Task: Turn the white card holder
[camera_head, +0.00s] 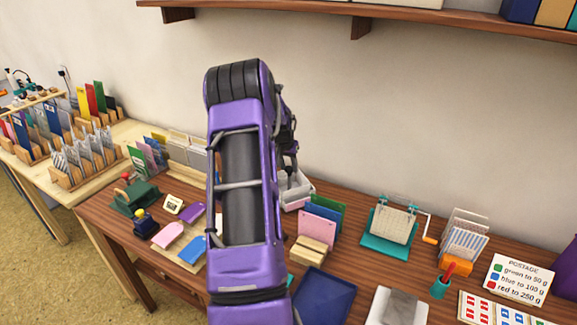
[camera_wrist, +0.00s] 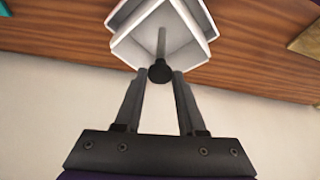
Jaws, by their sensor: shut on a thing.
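The white card holder (camera_wrist: 185,45) is at the top of the wrist view, with nested white walls and a grey post that ends in a black knob (camera_wrist: 160,72). My gripper (camera_wrist: 159,73) has its two fingertips on either side of the knob and is shut on it. In the head view the white holder (camera_head: 299,190) stands on the wooden desk against the wall, partly hidden behind my purple arm. My gripper's fingertips are hidden there.
Close in front of the holder stand pink, green and blue cards in a wooden rack (camera_head: 312,250). A teal stand with a cream drum and crank (camera_head: 395,222) is to the right. Purple, pink and blue tags (camera_head: 168,236) lie to the left. A shelf (camera_head: 450,20) overhangs above.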

